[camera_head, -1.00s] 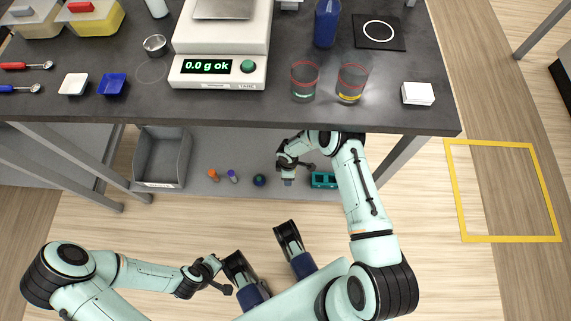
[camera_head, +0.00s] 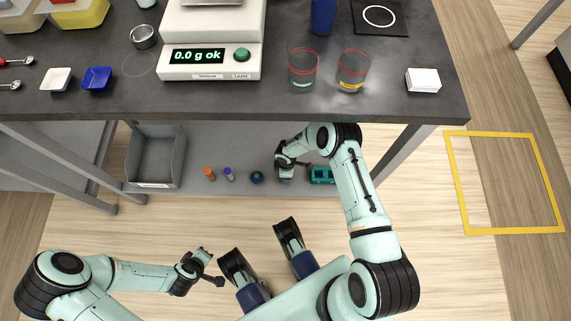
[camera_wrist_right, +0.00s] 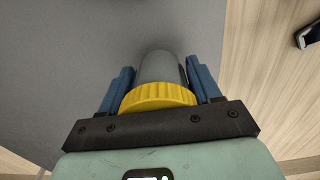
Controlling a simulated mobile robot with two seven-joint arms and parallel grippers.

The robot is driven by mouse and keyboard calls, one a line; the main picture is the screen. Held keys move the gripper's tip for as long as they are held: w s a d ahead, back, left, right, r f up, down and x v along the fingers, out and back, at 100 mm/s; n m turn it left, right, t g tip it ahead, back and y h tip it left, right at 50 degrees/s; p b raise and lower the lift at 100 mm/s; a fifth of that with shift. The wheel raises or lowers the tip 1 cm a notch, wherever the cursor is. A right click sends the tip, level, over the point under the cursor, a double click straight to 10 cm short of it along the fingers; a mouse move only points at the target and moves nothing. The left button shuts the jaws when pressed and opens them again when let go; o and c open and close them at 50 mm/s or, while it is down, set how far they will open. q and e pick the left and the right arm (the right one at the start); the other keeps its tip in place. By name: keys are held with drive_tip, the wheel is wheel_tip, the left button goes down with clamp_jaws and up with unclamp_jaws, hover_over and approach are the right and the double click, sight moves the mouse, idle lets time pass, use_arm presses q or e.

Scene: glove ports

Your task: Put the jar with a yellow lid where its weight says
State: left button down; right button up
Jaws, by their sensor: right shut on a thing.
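The jar (camera_wrist_right: 160,68), a grey cylinder with a ribbed yellow lid (camera_wrist_right: 158,96), is between the blue fingers of my right gripper (camera_wrist_right: 161,82). The gripper is shut on it. In the head view my right gripper (camera_head: 284,176) is over the lower shelf under the bench; the jar is hardly visible there. Whether the jar touches the shelf cannot be told. The scale (camera_head: 212,72) on the bench reads "0.0 g ok", with a green button. My left gripper (camera_head: 208,262) hangs low in front of the shelf, away from objects; its finger opening is unclear.
Orange (camera_head: 209,174), purple (camera_head: 229,174) and dark green-topped (camera_head: 257,177) items stand on the shelf (camera_head: 200,150), left of my right gripper. A grey bin (camera_head: 155,183) is further left, a teal rack (camera_head: 322,176) right. Two glasses (camera_head: 302,68) (camera_head: 352,70) stand near the bench edge.

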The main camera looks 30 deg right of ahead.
use_arm(q)
drive_tip(key=shift+f+b, duration=0.45)
drive_tip(key=shift+f, duration=0.1)
use_arm(e)
drive_tip(key=shift+f, duration=0.6)
drive_tip(key=o, duration=1.3)
